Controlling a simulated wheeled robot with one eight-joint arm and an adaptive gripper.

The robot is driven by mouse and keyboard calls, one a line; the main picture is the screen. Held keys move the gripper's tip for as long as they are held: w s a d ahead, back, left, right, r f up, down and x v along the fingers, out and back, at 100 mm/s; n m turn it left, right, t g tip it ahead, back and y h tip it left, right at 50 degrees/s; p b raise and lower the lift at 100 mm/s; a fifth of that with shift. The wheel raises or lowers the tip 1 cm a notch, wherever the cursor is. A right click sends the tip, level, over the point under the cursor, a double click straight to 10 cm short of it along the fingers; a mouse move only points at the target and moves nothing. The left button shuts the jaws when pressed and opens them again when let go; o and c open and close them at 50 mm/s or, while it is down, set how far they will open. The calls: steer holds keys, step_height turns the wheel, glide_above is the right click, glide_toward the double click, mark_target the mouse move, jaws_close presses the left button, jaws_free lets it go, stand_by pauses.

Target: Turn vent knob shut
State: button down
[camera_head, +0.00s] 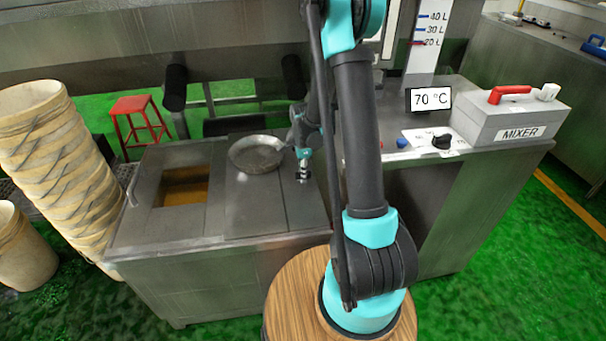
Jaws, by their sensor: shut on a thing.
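My gripper (303,176) is small in the view, pointing down at the steel cabinet top just right of a round metal pan. It is shut on a small dark thing at the cabinet top. The fingers mostly hide this thing, so I cannot clearly tell whether it is the vent knob or how it is turned. A black knob (442,141) stands on a white panel (422,138) on the right-hand counter, well apart from my gripper.
The pan (257,154) lies close left of my gripper. A square opening (182,188) with amber contents is further left. Stacked buckets (55,165) stand at the left. A mixer box (510,112), temperature display (430,99) and blue button (401,142) are at the right.

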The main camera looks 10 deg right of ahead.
stand_by(0.4)
steer(key=c, duration=1.4)
jaws_free()
steer(key=shift+o, duration=0.2)
step_height(320, 180, up, 12)
